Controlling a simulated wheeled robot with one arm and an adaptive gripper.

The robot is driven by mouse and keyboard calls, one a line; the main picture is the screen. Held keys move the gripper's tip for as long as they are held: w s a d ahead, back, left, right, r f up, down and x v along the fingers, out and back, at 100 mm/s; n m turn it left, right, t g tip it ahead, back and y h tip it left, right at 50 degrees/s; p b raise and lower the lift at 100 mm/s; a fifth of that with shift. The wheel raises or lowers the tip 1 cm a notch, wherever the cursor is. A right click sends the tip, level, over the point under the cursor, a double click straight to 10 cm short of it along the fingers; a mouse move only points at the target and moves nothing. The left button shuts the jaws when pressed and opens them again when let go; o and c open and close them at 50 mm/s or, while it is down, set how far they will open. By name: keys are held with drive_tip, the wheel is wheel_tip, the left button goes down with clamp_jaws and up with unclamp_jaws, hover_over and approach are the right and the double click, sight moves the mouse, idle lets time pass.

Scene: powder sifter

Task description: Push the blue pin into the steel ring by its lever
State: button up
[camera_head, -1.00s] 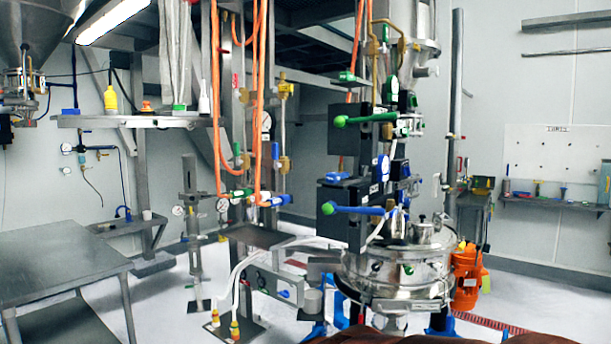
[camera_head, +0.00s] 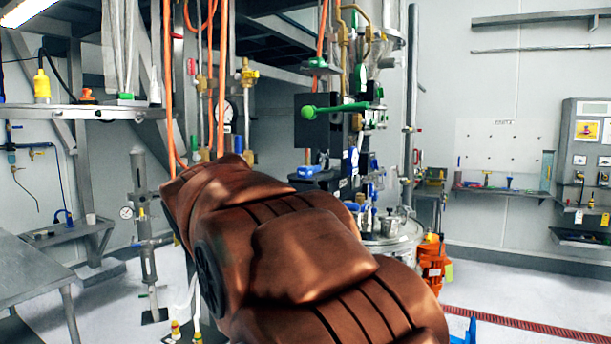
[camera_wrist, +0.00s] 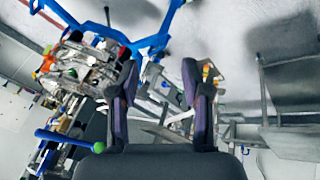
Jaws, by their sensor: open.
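A blue lever (camera_wrist: 68,138) with a green ball at its end shows at lower left in the wrist view, close beside my gripper's palm. My gripper (camera_wrist: 160,68) is open, with nothing between its two dark fingers. In the head view my brown arm covers most of the blue lever and hides my gripper. A green lever (camera_head: 345,106) with a green ball stands clear above the arm on a dark block. I cannot make out the blue pin or the steel ring for sure in either view.
The steel vessel (camera_head: 393,246) is partly behind my arm, with an orange unit (camera_head: 432,265) at its right. Orange hoses (camera_head: 169,80) hang at left. A steel table (camera_head: 25,265) stands at lower left. Blue frame legs (camera_wrist: 112,33) cross the wrist view's top. Floor at right is mostly free.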

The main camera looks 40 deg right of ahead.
drive_tip(key=w+d+r+m+t+h, duration=0.2)
drive_tip(key=w+d+r+m+h, duration=0.25)
drive_tip(key=w+d+r, duration=0.8)
drive_tip(key=m+h+b, duration=0.1)
drive_tip(key=m+h, duration=0.3)
drive_tip(key=m, duration=0.2)
approach(303, 167)
drive_tip(key=x, duration=0.4)
drive_tip(key=shift+n, duration=0.25)
drive_tip(key=shift+p+x, duration=1)
drive_tip(key=shift+x, duration=2.6)
drive_tip(key=shift+c, duration=0.4)
clamp_jaws()
